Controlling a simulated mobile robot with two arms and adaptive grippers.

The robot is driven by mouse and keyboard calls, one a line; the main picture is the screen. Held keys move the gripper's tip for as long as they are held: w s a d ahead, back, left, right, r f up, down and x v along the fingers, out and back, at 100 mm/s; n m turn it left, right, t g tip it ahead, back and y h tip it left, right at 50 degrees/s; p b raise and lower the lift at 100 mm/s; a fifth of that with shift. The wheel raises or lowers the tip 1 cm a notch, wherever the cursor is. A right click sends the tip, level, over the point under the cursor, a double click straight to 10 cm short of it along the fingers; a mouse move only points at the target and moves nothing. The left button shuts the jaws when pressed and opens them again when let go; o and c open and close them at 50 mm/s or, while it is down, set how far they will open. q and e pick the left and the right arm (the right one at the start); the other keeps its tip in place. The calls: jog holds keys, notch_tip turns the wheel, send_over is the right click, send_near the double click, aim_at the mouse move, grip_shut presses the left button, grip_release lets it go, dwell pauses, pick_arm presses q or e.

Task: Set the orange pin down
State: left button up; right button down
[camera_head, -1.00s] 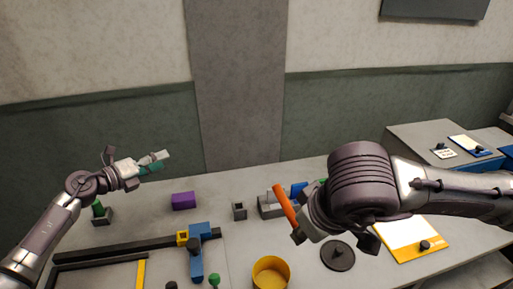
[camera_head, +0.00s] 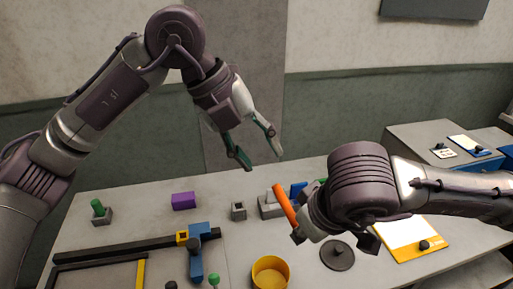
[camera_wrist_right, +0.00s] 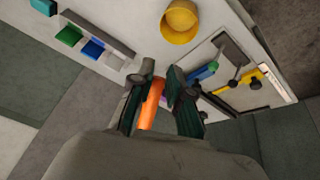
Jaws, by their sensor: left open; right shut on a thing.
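The orange pin (camera_head: 285,204) is held tilted above the table by my right gripper (camera_head: 304,226), whose jaws are partly hidden behind its wrist. In the right wrist view the orange pin (camera_wrist_right: 151,104) lies between the two fingers of the right gripper (camera_wrist_right: 157,88), which is shut on it. My left gripper (camera_head: 259,161) is open and empty, high over the back of the table, with its fingers pointing down. It is up and to the left of the pin.
A grey block with a square hole (camera_head: 238,211) and a purple block (camera_head: 184,201) stand on the table (camera_head: 135,210). A yellow round container (camera_head: 270,273) is at the front, a dark disc (camera_head: 337,256) to its right. A green pin (camera_head: 97,206) stands in a grey block at left.

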pick_arm(q)
jog(key=x, duration=1.1)
jog(key=shift+f, duration=0.4)
jog(key=shift+d, duration=0.1)
grip_shut()
pick_arm(e)
jog(key=c, duration=1)
grip_release()
jog(key=shift+a, duration=0.1)
